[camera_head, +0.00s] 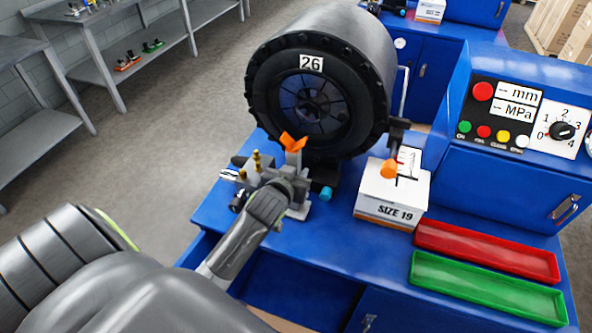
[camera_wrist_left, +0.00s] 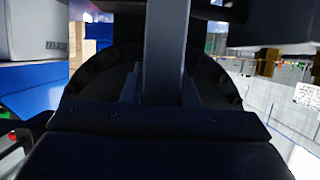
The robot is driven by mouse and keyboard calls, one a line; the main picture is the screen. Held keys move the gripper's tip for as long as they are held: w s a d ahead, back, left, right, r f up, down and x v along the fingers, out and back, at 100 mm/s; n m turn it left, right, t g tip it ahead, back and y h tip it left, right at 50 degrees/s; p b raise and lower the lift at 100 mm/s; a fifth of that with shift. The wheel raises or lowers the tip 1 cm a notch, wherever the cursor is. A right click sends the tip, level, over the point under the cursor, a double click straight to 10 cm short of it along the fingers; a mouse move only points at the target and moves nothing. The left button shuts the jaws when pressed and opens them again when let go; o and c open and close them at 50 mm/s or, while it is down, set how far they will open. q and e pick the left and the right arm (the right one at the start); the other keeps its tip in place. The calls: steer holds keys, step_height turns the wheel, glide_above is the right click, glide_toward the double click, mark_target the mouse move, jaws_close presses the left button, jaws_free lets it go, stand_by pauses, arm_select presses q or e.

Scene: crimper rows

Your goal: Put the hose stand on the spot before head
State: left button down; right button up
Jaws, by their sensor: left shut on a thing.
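The hose stand (camera_head: 294,158) is a grey post with an orange V-shaped top. It is upright in front of the round black crimper head (camera_head: 312,98) marked 26. My left gripper (camera_head: 284,186) is shut on its post. In the left wrist view the grey post (camera_wrist_left: 167,50) rises between the dark gripper parts, with the dark ring of the head behind it. The stand's foot shows near the blue bench top (camera_head: 218,207), but I cannot tell whether it touches. Any mark for the spot is hidden or not visible. My right gripper is not in view.
Brass-topped fittings (camera_head: 257,162) lie left of my gripper, and a dark piece with a cyan end (camera_head: 326,193) lies right. A white SIZE 19 box (camera_head: 376,203), red tray (camera_head: 487,250) and green tray (camera_head: 487,289) stand further right. The control panel (camera_head: 515,110) is behind them.

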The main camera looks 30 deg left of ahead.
arm_select(q)
steer(key=shift+w+r, duration=0.1)
steer(key=shift+r, duration=0.2)
steer(key=c, duration=1.4)
jaws_free()
steer(key=shift+f, duration=0.3)
steer(key=shift+o, duration=1.4)
steer(key=shift+s+d, duration=0.1)
steer(key=shift+s, duration=0.15)
steer(key=shift+r, duration=0.15)
steer(key=b+v, duration=0.2)
steer(key=v, duration=1)
